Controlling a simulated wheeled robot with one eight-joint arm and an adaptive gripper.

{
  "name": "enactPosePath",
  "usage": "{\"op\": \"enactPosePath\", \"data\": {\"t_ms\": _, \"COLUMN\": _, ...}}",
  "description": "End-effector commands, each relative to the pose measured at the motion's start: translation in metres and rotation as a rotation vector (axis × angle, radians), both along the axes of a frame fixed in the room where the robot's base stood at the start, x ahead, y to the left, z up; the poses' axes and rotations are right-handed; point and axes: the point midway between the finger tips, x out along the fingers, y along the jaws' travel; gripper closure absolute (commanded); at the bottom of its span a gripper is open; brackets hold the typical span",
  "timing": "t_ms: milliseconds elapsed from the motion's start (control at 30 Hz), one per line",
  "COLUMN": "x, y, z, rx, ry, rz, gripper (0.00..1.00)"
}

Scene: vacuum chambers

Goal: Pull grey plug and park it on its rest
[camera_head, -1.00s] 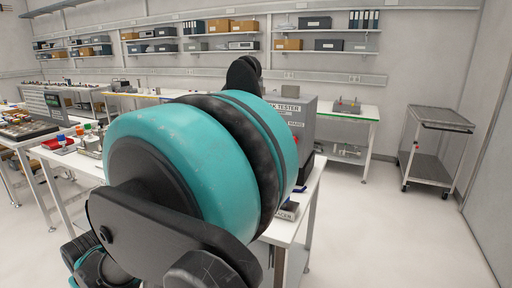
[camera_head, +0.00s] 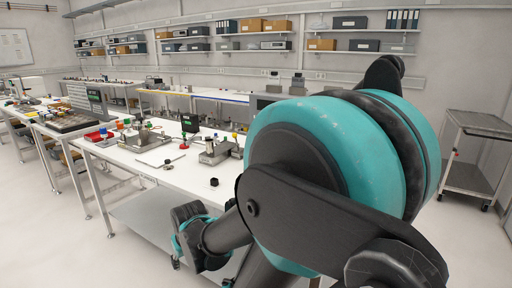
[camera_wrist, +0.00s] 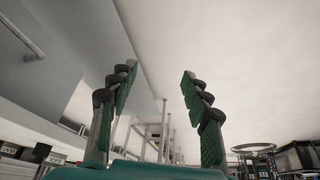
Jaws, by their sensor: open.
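My gripper (camera_wrist: 158,72) is open and empty in the wrist view, with its two green-padded fingers wide apart. Only blurred floor, wall and bench legs show beyond it. I cannot pick out a grey plug or its rest for certain. In the head view the white workbench (camera_head: 125,160) carries a metal block fixture (camera_head: 216,151), another metal fixture (camera_head: 147,138) and a small black cylinder (camera_head: 214,183) near the front edge. My large teal and black arm hides the right part of this bench. No bench item is near the fingers in the wrist view.
A small black box (camera_head: 190,123) and red bins (camera_head: 97,135) stand on the bench. Another bench with a dark tray (camera_head: 65,122) is at the left. A wheeled cart (camera_head: 470,160) stands at the right. The floor at the lower left is clear.

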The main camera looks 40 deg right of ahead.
Motion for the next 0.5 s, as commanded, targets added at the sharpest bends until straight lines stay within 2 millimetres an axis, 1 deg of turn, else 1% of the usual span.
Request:
{"op": "enactPosePath", "data": {"t_ms": 33, "x": 0.016, "y": -0.003, "z": 0.008, "rx": -0.010, "ry": -0.024, "rz": -0.002, "gripper": 0.52}}
{"op": "enactPosePath", "data": {"t_ms": 67, "x": 0.026, "y": -0.005, "z": 0.013, "rx": -0.019, "ry": -0.042, "rz": -0.003, "gripper": 0.52}}
{"op": "enactPosePath", "data": {"t_ms": 167, "x": 0.073, "y": -0.020, "z": 0.037, "rx": -0.072, "ry": -0.120, "rz": -0.009, "gripper": 0.52}}
{"op": "enactPosePath", "data": {"t_ms": 200, "x": 0.093, "y": -0.030, "z": 0.047, "rx": -0.108, "ry": -0.153, "rz": -0.011, "gripper": 0.52}}
{"op": "enactPosePath", "data": {"t_ms": 267, "x": 0.123, "y": -0.052, "z": 0.060, "rx": -0.186, "ry": -0.192, "rz": -0.018, "gripper": 0.52}}
{"op": "enactPosePath", "data": {"t_ms": 300, "x": 0.139, "y": -0.070, "z": 0.068, "rx": -0.252, "ry": -0.210, "rz": -0.022, "gripper": 0.52}}
{"op": "enactPosePath", "data": {"t_ms": 367, "x": 0.159, "y": -0.103, "z": 0.077, "rx": -0.367, "ry": -0.222, "rz": -0.028, "gripper": 0.52}}
{"op": "enactPosePath", "data": {"t_ms": 400, "x": 0.169, "y": -0.125, "z": 0.082, "rx": -0.451, "ry": -0.220, "rz": -0.032, "gripper": 0.52}}
{"op": "enactPosePath", "data": {"t_ms": 467, "x": 0.181, "y": -0.160, "z": 0.090, "rx": -0.578, "ry": -0.211, "rz": -0.038, "gripper": 0.52}}
{"op": "enactPosePath", "data": {"t_ms": 500, "x": 0.188, "y": -0.182, "z": 0.097, "rx": -0.662, "ry": -0.202, "rz": -0.041, "gripper": 0.52}}
